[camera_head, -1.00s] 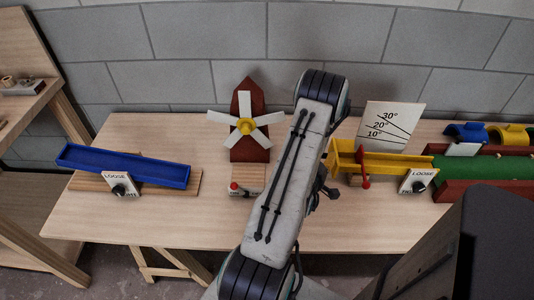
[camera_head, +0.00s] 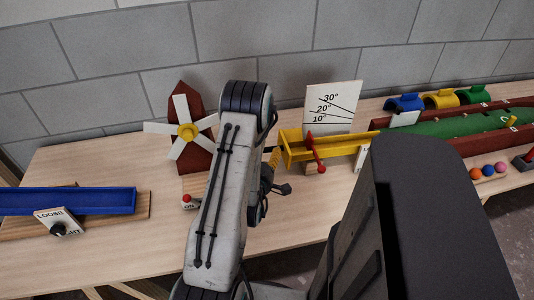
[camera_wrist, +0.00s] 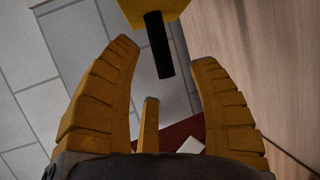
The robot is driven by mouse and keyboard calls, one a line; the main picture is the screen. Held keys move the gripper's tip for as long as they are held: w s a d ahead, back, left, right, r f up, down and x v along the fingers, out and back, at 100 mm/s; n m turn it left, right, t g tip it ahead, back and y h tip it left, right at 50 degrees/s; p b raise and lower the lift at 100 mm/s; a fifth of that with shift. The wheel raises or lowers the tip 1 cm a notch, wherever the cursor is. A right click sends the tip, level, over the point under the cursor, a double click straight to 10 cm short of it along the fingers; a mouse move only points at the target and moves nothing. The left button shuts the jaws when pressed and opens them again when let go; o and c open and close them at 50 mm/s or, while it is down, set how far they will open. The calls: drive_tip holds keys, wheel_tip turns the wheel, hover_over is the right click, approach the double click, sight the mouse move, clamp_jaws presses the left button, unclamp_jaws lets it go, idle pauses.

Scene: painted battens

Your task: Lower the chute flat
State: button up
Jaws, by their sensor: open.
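The yellow chute (camera_head: 330,147) stands on the bench in front of a white angle card (camera_head: 331,107) marked 10°, 20° and 30°. A red pointer or lever (camera_head: 317,154) is on its front side. I cannot read its exact tilt. Its white LOOSE label (camera_head: 361,158) is mostly hidden behind a dark part of my body. My gripper (camera_head: 271,165) is near the chute's left end, partly hidden by my arm. In the wrist view my gripper (camera_wrist: 166,54) is open; a black rod (camera_wrist: 159,45) under a yellow block (camera_wrist: 150,9) reaches between its fingertips. I cannot tell if they touch.
A windmill (camera_head: 186,133) stands left of my arm, with a red-button box (camera_head: 190,201) before it. A blue trough (camera_head: 85,201) with a LOOSE/TIGHT knob (camera_head: 58,229) lies farther left. A green lane (camera_head: 440,130), coloured arches (camera_head: 440,99) and balls (camera_head: 488,170) are at the right.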

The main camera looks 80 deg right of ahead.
drive_tip(key=shift+d+f+p, duration=0.2)
drive_tip(key=shift+d, duration=0.85)
drive_tip(key=shift+d+f+p, duration=0.15)
drive_tip(key=shift+d+p, duration=0.05)
drive_tip(key=shift+d, duration=0.85)
clamp_jaws()
